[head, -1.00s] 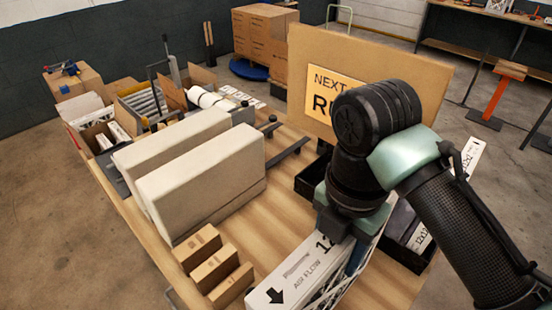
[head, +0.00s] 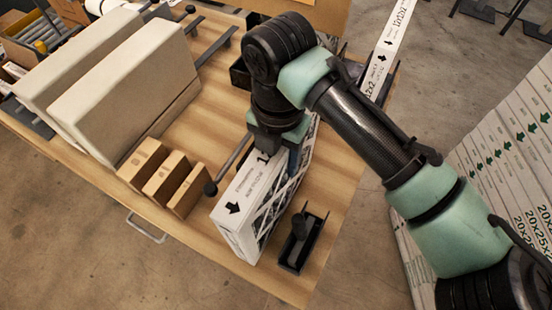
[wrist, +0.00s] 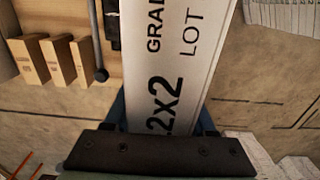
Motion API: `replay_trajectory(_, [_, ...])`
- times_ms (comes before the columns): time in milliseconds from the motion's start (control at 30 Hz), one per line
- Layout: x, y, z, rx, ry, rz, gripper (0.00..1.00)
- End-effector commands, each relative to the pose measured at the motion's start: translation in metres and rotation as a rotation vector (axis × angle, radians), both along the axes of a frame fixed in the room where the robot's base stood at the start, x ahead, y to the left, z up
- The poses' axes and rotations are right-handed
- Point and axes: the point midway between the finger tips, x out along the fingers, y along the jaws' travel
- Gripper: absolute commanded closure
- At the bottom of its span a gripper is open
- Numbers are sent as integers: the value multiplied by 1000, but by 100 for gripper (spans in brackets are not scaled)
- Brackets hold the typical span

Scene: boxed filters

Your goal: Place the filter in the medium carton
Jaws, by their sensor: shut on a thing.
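The filter (head: 262,196) is a thin white-framed panel with a black arrow and dark lattice side, standing upright near the table's front right. Its lettered edge also shows in the wrist view (wrist: 180,60). My gripper (head: 275,152) is shut on the filter's upper edge, and its blue fingers lie on either side of it in the wrist view (wrist: 163,118). Whether the filter's bottom touches the table is hard to tell. Open cartons (head: 22,50) show partly at the upper left; I cannot tell which carton is the medium one.
Two big beige slabs (head: 125,105) stand upright on the table (head: 205,85). Several small brown boxes (head: 163,182) stand left of the filter. A black bracket (head: 303,240) sits close to its right. White filter stacks (head: 510,170) stand at the right, off the table.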

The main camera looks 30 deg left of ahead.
Motion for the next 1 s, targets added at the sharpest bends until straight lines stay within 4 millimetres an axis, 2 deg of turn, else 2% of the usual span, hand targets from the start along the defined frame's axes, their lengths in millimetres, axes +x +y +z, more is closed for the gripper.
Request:
replay_trajectory(200, [0,-1,-28,-1,2,-2,100])
replay_trajectory(300, [0,0,-37,-1,1,0,100])
replay_trajectory(667, [0,0,-42,0,0,0,100])
replay_trajectory(700, [0,0,-41,-1,0,0,39])
replay_trajectory(833, [0,0,-41,-1,0,0,15])
replay_trajectory(1000, [0,0,-41,-1,0,0,14])
